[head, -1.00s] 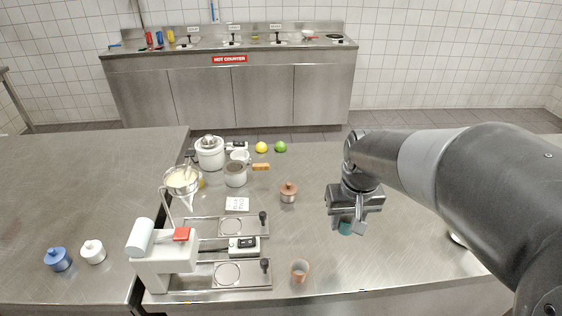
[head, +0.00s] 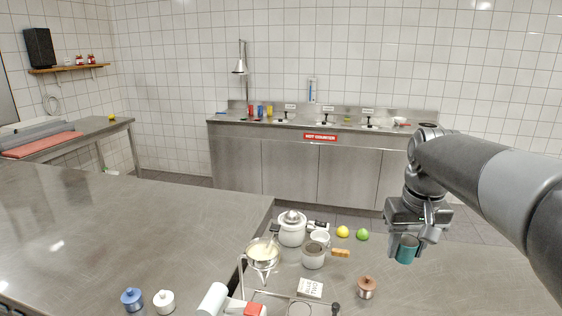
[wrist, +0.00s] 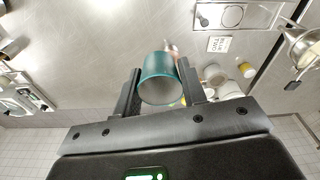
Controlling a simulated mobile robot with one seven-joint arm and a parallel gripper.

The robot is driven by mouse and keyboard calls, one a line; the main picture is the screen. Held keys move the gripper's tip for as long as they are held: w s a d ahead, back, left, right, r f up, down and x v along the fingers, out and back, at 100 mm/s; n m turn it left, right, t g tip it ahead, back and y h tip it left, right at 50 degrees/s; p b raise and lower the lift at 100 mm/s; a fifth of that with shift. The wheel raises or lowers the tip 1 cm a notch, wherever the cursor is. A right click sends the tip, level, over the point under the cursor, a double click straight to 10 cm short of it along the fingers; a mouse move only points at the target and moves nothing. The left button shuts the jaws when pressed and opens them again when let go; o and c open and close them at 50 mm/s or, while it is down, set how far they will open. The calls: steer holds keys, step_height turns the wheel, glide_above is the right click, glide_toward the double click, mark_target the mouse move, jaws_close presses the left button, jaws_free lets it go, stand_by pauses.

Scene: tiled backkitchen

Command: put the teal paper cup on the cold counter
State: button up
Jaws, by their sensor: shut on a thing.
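The teal paper cup (head: 407,250) is held by my gripper (head: 411,240) at the right of the head view, in the air above the steel worktop. In the wrist view the cup (wrist: 160,66) sits between the two black fingers (wrist: 160,88), which are shut on its sides. Its open mouth shows as a pale inside in the wrist view. A counter at the back wall carries a red sign reading "HOT COUNTER" (head: 320,137). I see no sign for a cold counter in these frames.
The worktop (head: 130,230) below holds a white juicer (head: 291,228), a strainer (head: 262,255), a lemon (head: 343,231), a lime (head: 362,234), a copper-coloured pot (head: 366,287), and blue (head: 131,299) and white (head: 163,301) lidded jars. Its left part is largely bare. A side table (head: 100,125) with red boards stands far left.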

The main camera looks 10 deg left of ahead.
steer(key=w+a+r+n, duration=0.1)
steer(key=w+a+n, duration=0.1)
steer(key=w+a, duration=0.45)
steer(key=w+a+r+n, duration=0.1)
steer(key=w+a+n, duration=0.15)
steer(key=a, duration=0.75)
steer(key=n, duration=0.7)
glide_above(167, 282)
steer(key=shift+m+g+y, duration=0.25)
steer(key=shift+g+y, duration=0.15)
steer(key=f, duration=2.3)
steer(key=shift+d+f, duration=0.1)
steer(key=shift+d, duration=0.1)
steer(key=shift+s+f, duration=0.1)
steer(key=shift+f, duration=1.95)
steer(key=shift+f, duration=0.15)
steer(key=o, duration=1)
